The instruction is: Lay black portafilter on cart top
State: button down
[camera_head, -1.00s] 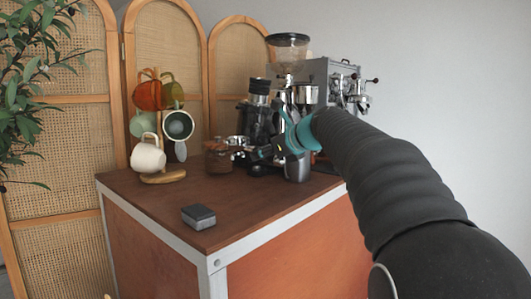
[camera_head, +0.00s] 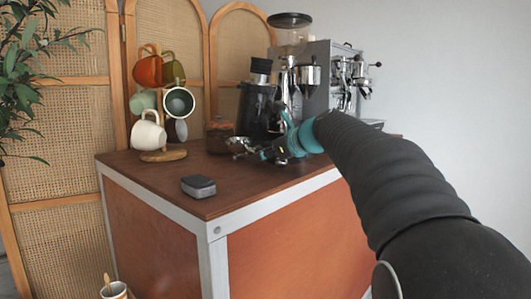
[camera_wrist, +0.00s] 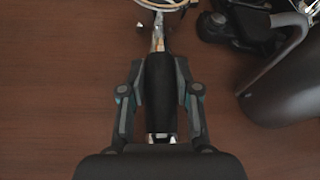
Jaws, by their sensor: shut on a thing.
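My gripper (camera_head: 277,151) is shut on the black handle of the portafilter (camera_wrist: 160,88). In the wrist view the handle lies between the two fingers, and the metal neck and basket rim point to the top edge, where the basket is cut off. In the head view the silver portafilter head (camera_head: 240,146) shows left of my gripper, low over the brown cart top (camera_head: 150,178). I cannot tell whether it touches the wood.
A black grinder (camera_head: 257,105) and a jar (camera_head: 219,135) stand behind the portafilter. A mug tree with a white mug (camera_head: 148,134) is at the left. A grey-black block (camera_head: 198,186) lies near the front edge. A dark cylinder (camera_wrist: 285,85) is at the right in the wrist view.

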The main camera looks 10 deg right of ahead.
jog(key=shift+s+f, duration=0.1)
jog(key=shift+f, duration=0.1)
dwell(0.6)
jog(key=c, duration=0.8)
grip_release()
jog(key=shift+o, duration=0.3)
jog(key=shift+f, duration=0.15)
jog(key=v, duration=1.2)
jog(key=shift+s, duration=0.1)
